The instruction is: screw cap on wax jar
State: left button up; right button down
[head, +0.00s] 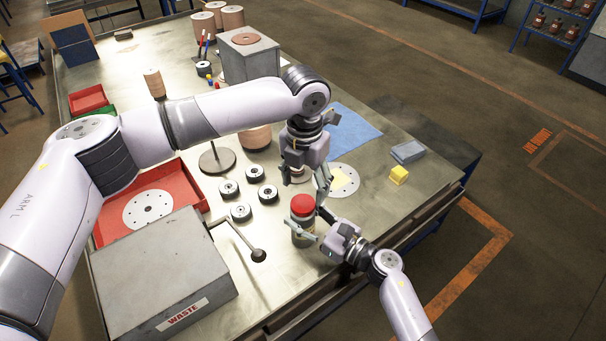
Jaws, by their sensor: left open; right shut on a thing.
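The wax jar (303,228) is a small grey-brown jar standing near the front right edge of the metal table. A red cap (303,204) sits on top of it; I cannot tell how tightly it is seated. My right gripper (311,226) comes in from the lower right and is shut on the jar, with fingers on either side. My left gripper (312,187) points down just behind the cap. It is open, with one finger close to the cap; I cannot tell if it touches.
A grey waste box (165,270) and red tray (195,180) stand farther left. A yellow block (399,174) and grey-blue block (408,152) lie to the right.

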aim_at(303, 203)
pick_arm(q)
jog(key=n, duration=0.4)
jog(key=shift+r, duration=0.1)
jog(key=n, duration=0.4)
jog(key=shift+r+n, duration=0.15)
jog(key=shift+n, duration=0.25)
jog(key=n, duration=0.6)
jog(key=shift+r+n, duration=0.15)
jog(key=shift+n, duration=0.15)
jog(key=n, duration=0.6)
jog(key=shift+r, duration=0.2)
jog(key=n, duration=0.4)
jog(key=shift+r+n, duration=0.1)
jog(key=shift+n, duration=0.3)
jog(key=n, duration=0.4)
jog(key=shift+r, duration=0.1)
jog(key=n, duration=0.6)
jog(key=shift+s+r+n, duration=0.1)
jog(key=shift+r+n, duration=0.1)
jog(key=shift+n, duration=0.1)
jog(key=n, duration=0.4)
jog(key=shift+a+r, duration=0.1)
jog(key=n, duration=0.6)
jog(key=shift+r+n, duration=0.2)
jog(key=shift+n, duration=0.1)
jog(key=n, duration=0.6)
jog(key=shift+a+r, duration=0.1)
jog(key=shift+r, duration=0.05)
jog(key=shift+f, duration=4.05)
